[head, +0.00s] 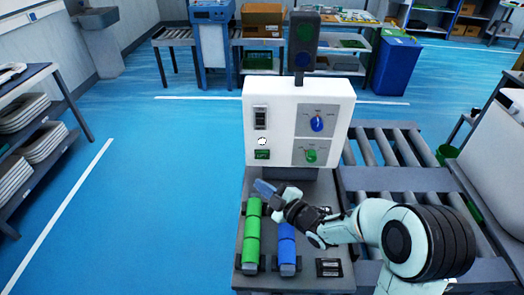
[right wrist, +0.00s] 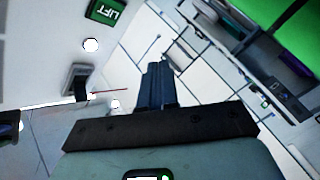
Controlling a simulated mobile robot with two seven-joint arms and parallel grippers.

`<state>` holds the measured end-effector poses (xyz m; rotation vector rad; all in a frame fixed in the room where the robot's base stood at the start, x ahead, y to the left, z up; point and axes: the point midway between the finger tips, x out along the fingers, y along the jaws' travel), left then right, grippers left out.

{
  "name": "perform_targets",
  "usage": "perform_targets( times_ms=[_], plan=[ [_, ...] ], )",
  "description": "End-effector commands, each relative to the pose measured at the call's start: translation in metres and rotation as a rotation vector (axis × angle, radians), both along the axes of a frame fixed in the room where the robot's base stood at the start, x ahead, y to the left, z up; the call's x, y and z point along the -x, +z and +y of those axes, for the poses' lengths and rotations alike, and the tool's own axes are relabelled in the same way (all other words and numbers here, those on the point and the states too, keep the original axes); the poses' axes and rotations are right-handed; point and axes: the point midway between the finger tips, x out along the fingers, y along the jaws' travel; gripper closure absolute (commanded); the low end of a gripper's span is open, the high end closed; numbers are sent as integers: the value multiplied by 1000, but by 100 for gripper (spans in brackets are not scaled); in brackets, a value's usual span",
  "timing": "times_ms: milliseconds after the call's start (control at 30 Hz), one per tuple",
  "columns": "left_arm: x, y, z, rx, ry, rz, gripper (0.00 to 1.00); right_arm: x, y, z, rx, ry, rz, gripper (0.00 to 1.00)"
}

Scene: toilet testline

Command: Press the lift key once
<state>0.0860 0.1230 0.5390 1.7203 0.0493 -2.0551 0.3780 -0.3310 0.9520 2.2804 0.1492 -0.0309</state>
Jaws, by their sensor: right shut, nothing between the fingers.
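A white control panel (head: 285,95) stands at the back of a grey bench. On its left side are a dark rocker switch (head: 260,118), a round white button (head: 262,142) below it and a green LIFT label (head: 262,155) under the button. In the right wrist view the LIFT label (right wrist: 107,11), white button (right wrist: 91,45) and switch (right wrist: 76,80) show at upper left. My right gripper (head: 264,188) is shut and empty, below the label and above the bench; its fingers (right wrist: 157,70) look apart from the button. My left gripper is not in view.
A blue knob (head: 317,124) and a green knob (head: 311,155) sit on the panel's right side. A green cylinder (head: 252,235) and a blue cylinder (head: 287,250) lie on the bench below my gripper. A dark signal lamp (head: 304,42) rises behind the panel. Roller conveyors (head: 385,150) are to the right.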

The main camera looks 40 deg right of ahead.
Motion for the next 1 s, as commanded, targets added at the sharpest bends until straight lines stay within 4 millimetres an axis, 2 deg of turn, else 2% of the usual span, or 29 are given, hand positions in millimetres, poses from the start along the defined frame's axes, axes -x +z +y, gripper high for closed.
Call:
perform_targets(
  times_ms=[467, 867, 1000],
  plan=[
    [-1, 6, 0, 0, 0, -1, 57, -6, 1, -5, -1, -1, 1, 100],
    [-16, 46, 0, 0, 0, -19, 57, -47, 4, -40, -3, -2, 1, 100],
    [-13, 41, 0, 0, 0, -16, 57, -58, -1, -49, 0, 0, 0, 100]
  ],
)
